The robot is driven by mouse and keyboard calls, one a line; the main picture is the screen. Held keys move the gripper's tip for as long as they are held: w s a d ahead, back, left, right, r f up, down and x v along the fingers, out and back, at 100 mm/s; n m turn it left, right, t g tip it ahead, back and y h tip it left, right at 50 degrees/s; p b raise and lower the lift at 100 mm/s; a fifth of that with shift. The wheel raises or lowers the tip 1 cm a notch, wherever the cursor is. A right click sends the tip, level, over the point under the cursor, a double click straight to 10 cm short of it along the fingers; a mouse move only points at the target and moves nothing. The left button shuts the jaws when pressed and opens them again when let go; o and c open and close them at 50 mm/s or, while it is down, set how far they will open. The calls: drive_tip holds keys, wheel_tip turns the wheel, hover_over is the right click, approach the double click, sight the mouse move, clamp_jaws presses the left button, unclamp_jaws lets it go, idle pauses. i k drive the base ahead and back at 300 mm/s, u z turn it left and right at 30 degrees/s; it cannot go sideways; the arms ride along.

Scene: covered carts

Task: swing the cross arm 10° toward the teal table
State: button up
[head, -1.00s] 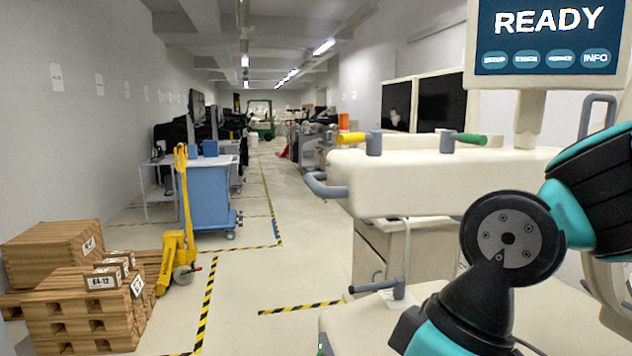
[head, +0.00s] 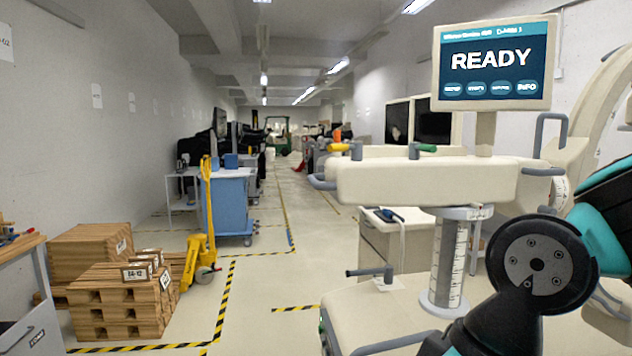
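The cross arm (head: 425,181) is a thick cream beam on the right side of the head view. It sits level on a grey column (head: 451,262) with scale markings, above a cream cart base (head: 390,318). A yellow lever (head: 339,147) and a green lever (head: 427,148) stand on top, and a grey handle (head: 322,183) is at its left end. A large curved cream arc (head: 592,120) rises at the right. I see no table that is clearly teal. My gripper is out of view; only my arm links show at lower right, in front of the cart.
A monitor reading READY (head: 494,62) stands above the beam. A small grey lever (head: 371,272) is on the base. At left are stacked wooden pallets and boxes (head: 117,302), a yellow pallet jack (head: 205,245), a blue cart (head: 222,212) and a workbench edge (head: 18,248). The middle floor is clear.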

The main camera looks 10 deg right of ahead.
sight(385, 176)
drive_tip(key=u, duration=1.65)
drive_tip(key=i, duration=1.35)
drive_tip(key=z, duration=2.25)
drive_tip(key=i, duration=0.5)
